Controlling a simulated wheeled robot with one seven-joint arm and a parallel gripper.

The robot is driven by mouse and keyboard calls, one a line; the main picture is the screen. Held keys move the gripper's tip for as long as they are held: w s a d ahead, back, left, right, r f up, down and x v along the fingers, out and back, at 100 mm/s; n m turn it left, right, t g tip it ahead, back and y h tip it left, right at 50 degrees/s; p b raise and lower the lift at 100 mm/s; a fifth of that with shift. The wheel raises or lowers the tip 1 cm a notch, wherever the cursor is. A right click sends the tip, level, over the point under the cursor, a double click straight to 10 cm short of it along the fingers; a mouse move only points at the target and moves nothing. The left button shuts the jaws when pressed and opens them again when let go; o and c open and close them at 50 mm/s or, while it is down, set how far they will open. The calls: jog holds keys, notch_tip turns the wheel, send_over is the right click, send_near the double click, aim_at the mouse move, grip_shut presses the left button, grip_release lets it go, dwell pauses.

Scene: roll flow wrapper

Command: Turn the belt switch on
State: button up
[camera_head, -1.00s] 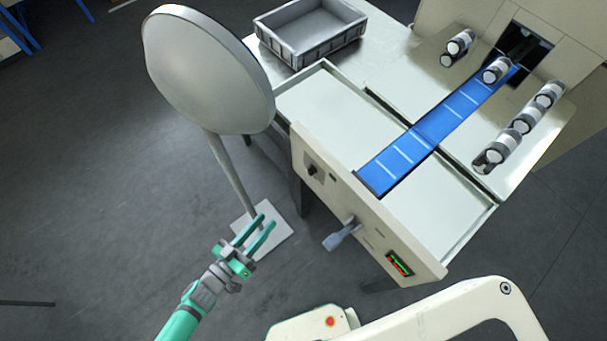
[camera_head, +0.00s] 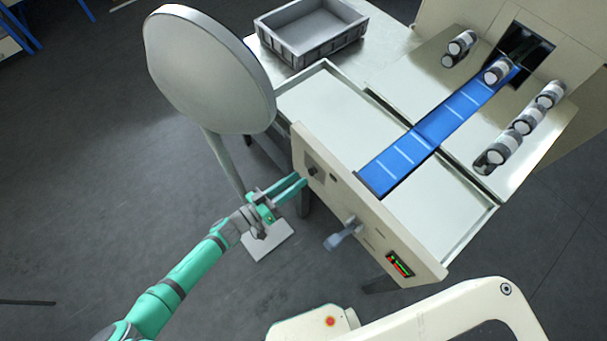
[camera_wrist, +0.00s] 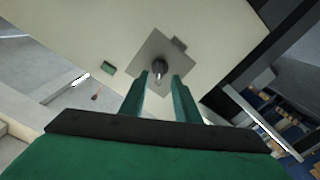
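The belt switch (camera_head: 313,171) is a small dark knob on a grey square plate at the left end of the machine's cream front panel. In the wrist view the knob (camera_wrist: 158,68) shows just beyond and between my fingertips. My gripper (camera_head: 302,180) is at the panel, its green fingers pointing at the switch. The fingers (camera_wrist: 162,76) are apart with a gap between them and hold nothing. I cannot tell whether they touch the knob.
A grey lever (camera_head: 343,236) and a lit red-green display (camera_head: 399,263) sit further right on the panel. A round grey disc (camera_head: 205,72) on a pole stands left. The blue belt (camera_head: 430,130) carries a roll (camera_head: 497,70). A grey crate (camera_head: 310,35) is behind.

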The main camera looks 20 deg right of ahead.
aim_at(312, 171)
jog(key=shift+x, duration=1.95)
jog(key=shift+c, duration=0.2)
grip_shut()
